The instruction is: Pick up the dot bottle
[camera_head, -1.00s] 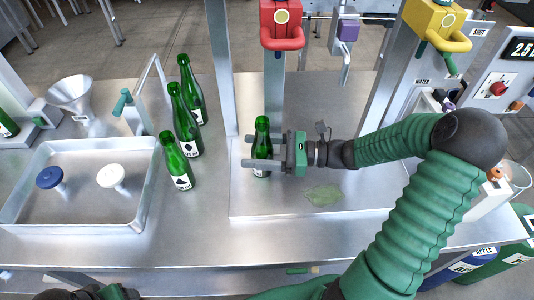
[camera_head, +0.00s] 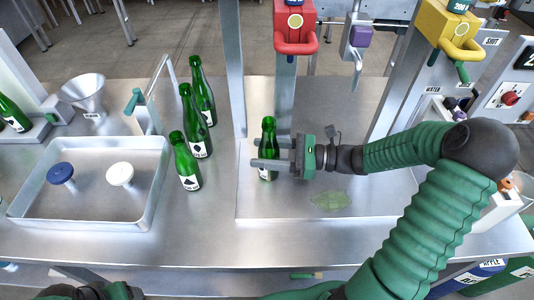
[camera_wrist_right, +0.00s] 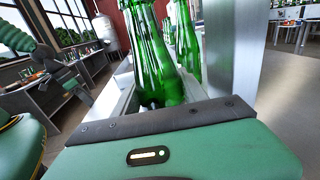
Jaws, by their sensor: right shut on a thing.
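My right gripper (camera_head: 268,155) is shut on a green glass bottle (camera_head: 268,132) that stands upright on the pale board. Its fingers cross the lower body of the bottle and partly hide its label, so I cannot read the mark on it. My left gripper's fingers are out of view.
A metal tray (camera_head: 150,203) at left holds a blue-topped piece (camera_head: 60,173) and a white-topped piece (camera_head: 120,175). A funnel (camera_head: 86,95) stands behind it. A metal post (camera_head: 234,70) and a red-handled fixture (camera_head: 295,35) rise behind the held bottle. A flat green patch (camera_head: 328,199) lies on the board.

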